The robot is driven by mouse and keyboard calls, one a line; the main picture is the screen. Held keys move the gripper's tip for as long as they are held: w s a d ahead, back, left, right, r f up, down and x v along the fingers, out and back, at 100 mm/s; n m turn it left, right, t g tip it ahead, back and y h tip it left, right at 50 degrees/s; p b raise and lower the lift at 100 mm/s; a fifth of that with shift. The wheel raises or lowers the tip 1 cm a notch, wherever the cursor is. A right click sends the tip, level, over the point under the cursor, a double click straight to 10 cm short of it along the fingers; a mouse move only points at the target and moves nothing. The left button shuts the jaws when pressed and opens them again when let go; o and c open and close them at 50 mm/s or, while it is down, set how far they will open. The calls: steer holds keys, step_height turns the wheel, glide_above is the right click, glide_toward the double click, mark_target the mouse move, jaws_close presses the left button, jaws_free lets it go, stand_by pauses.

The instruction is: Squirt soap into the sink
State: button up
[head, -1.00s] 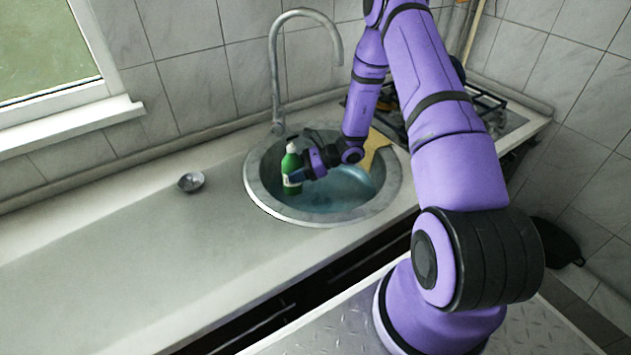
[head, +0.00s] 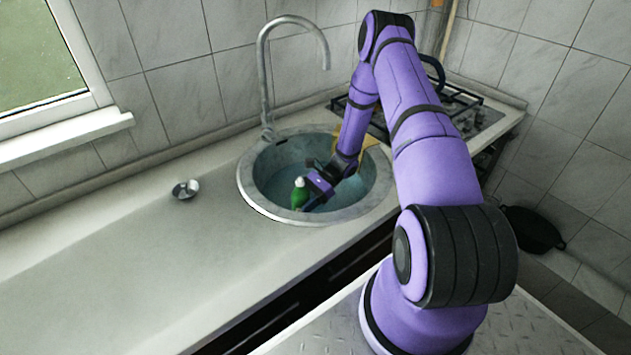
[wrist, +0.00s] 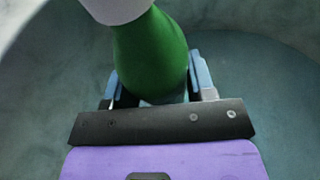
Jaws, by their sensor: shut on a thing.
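The round sink (head: 258,207) is set in the counter below a curved metal tap (head: 266,90), and bluish water shows inside. A green soap bottle with a pale cap (head: 299,194) is inside the sink, near its front left. My gripper (head: 312,193) is shut on the bottle and sits low within the bowl. In the wrist view the green bottle (wrist: 150,55) is between the two fingers, its pale top toward the upper edge. The bottle's lower end is hidden, so I cannot tell whether it touches the sink bottom.
A small metal strainer (head: 185,189) lies on the counter left of the sink. A yellow cloth (head: 369,142) is at the sink's back right rim. A gas hob (head: 470,108) stands behind my arm. The left counter is mostly clear.

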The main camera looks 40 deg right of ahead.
mark_target(299, 178)
steer(key=shift+y, duration=0.5)
steer(key=shift+y, duration=0.4)
steer(key=shift+r+y, duration=0.15)
steer(key=shift+y, duration=0.85)
steer(key=shift+r, duration=0.35)
step_height(299, 178, up, 12)
steer(key=y, duration=0.3)
steer(key=shift+f+y, duration=0.25)
steer(key=shift+y, duration=0.15)
steer(key=shift+a+r+y, duration=0.15)
steer(key=shift+a+y, duration=0.1)
steer(key=shift+y, duration=0.25)
steer(key=shift+a+r+y, duration=0.4)
steer(key=shift+r+y, duration=0.1)
steer(key=shift+y, duration=0.2)
steer(key=shift+a+r+y, duration=0.2)
steer(key=shift+a+y, duration=0.05)
steer(key=shift+y, duration=0.15)
steer(key=shift+a+f+y, duration=0.1)
steer(key=shift+a+y, duration=0.35)
steer(key=shift+y, duration=0.45)
